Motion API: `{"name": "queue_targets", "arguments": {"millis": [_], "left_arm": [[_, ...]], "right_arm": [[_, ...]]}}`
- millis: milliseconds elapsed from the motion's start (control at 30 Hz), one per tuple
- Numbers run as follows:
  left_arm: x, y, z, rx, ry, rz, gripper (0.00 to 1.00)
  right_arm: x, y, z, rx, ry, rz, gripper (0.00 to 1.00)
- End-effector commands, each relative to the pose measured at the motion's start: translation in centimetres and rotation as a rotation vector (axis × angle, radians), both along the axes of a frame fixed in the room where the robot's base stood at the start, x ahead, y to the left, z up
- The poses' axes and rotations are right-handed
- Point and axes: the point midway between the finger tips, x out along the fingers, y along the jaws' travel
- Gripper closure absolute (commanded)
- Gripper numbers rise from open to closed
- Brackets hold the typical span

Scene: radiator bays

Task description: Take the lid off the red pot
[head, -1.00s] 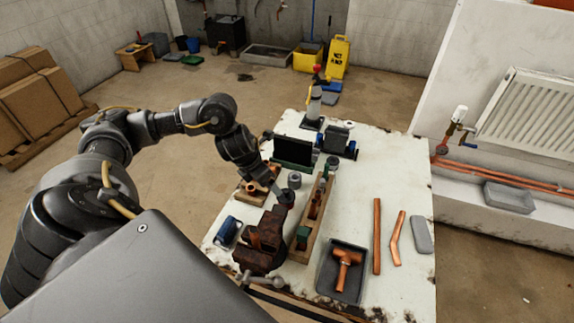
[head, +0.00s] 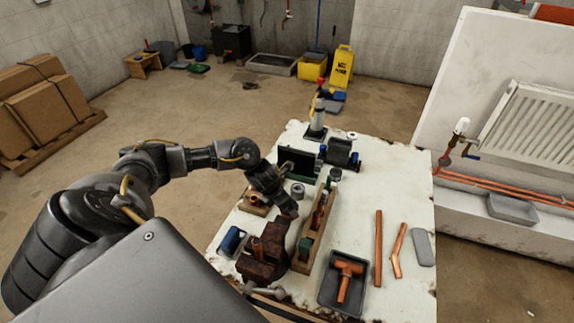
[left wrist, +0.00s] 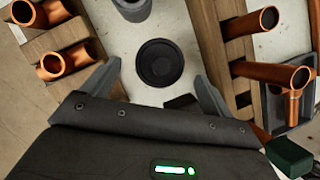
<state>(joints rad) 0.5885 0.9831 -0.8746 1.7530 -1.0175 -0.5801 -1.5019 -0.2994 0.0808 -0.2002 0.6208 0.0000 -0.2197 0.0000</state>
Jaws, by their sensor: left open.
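A round black lid (left wrist: 160,62), seen from above, stands on the white bench top. It hides whatever is under it, so no red pot wall shows. In the left wrist view my left gripper (left wrist: 157,75) is open, with one finger on each side of the lid and gaps between. In the head view my left gripper (head: 287,208) is low over the bench, just behind the rusty vise, and hides the lid there. My right gripper is not in view.
A wooden tray with copper pipes (head: 318,228) stands close on the right. A grey cylinder (head: 297,190) and a wooden block with copper pipes (head: 253,205) are nearby. The rusty vise (head: 262,258) is in front. A grey tray (head: 343,282) holds a copper tee.

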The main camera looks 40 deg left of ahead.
Motion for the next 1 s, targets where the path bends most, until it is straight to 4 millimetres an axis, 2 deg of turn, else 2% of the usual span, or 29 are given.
{"name": "queue_targets", "arguments": {"millis": [100,333,700,1000], "left_arm": [[0.3,-0.06,-0.84,0.001,0.0,0.001,0.14],[0.38,-0.08,-1.0,0.001,-0.001,-0.001,0.14],[0.37,-0.08,-0.97,0.001,-0.001,-0.001,0.61],[0.4,-0.08,-0.74,0.001,-0.001,-0.001,0.61]], "right_arm": [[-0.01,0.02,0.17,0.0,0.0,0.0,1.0],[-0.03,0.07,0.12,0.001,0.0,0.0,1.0],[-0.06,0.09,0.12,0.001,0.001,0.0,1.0],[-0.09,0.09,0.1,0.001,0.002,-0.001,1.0]]}}
